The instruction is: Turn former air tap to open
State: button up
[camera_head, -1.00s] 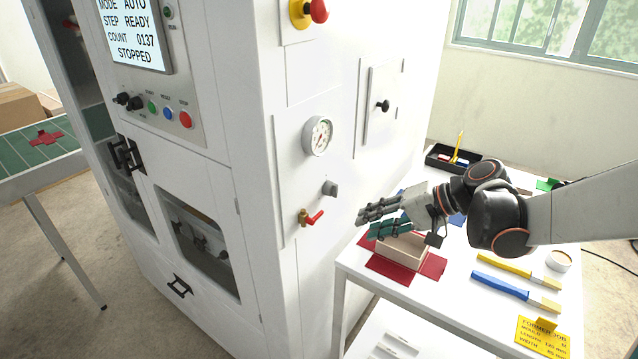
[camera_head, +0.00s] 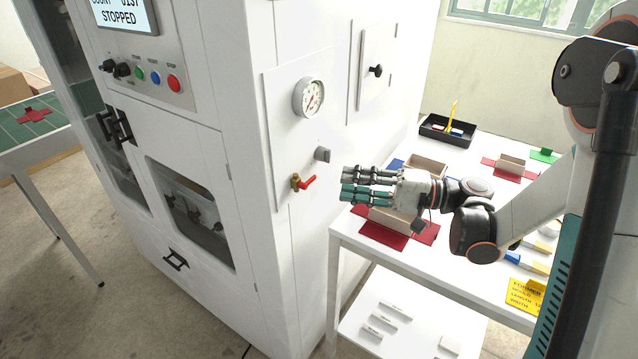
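The air tap (camera_head: 305,183) is a small brass valve with a red lever on the white machine's side panel. Its lever points right and slightly up from the brass body. My gripper (camera_head: 345,184) is to the right of the tap, with its fingers pointing left toward the panel. In the picture a short gap separates the fingertips from the lever, and I see no contact. The fingers, one dark grey and one teal, lie close together in this view. I cannot tell how far apart they are. Nothing shows held between them.
A grey knob (camera_head: 323,154) sits just above the tap, and a round pressure gauge (camera_head: 309,97) above that. The white table (camera_head: 345,229) stands right of the machine with red card blanks, boxes and a black tray (camera_head: 447,141). My forearm passes over the table.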

aim_at(313, 180)
jog(key=b+x, duration=0.1)
jog(key=x, duration=0.6)
jog(key=shift+w+a, duration=0.15)
jog(key=shift+a, duration=0.2)
grip_shut()
